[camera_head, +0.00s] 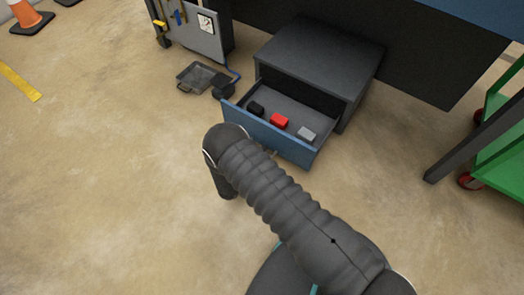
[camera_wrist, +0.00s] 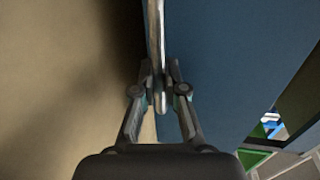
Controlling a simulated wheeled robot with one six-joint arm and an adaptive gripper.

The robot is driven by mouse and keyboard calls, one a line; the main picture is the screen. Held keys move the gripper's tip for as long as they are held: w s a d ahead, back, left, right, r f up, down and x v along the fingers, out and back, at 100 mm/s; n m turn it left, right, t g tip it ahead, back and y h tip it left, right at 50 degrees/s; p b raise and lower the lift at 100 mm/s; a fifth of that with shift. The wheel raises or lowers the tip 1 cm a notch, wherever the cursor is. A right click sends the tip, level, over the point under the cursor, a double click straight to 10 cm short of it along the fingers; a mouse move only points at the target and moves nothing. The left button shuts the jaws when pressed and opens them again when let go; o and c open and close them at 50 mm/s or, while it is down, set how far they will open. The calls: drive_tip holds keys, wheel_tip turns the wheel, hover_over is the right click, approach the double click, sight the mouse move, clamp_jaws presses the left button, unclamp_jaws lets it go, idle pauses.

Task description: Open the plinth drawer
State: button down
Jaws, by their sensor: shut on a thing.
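The plinth drawer (camera_head: 292,149) has a blue front and stands pulled out from a low dark grey plinth cabinet (camera_head: 322,55). Its inside shows, holding a black block (camera_head: 256,108), a red block (camera_head: 279,121) and a grey block (camera_head: 306,133). In the wrist view, my gripper (camera_wrist: 161,92) is shut on the metallic bar handle (camera_wrist: 155,30), in front of the blue drawer front (camera_wrist: 220,60). In the head view, my dark arm hides most of the gripper and handle.
A dark tray (camera_head: 200,78) lies on the floor left of the cabinet, near a grey tool panel (camera_head: 200,35). A green cart (camera_head: 505,130) stands at the right, near a dark post (camera_head: 465,145). An orange cone (camera_head: 28,15) is far left. The floor in front is clear.

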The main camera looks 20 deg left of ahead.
drive_tip(key=c, duration=1.2)
unclamp_jaws()
drive_tip(key=v, duration=1.2)
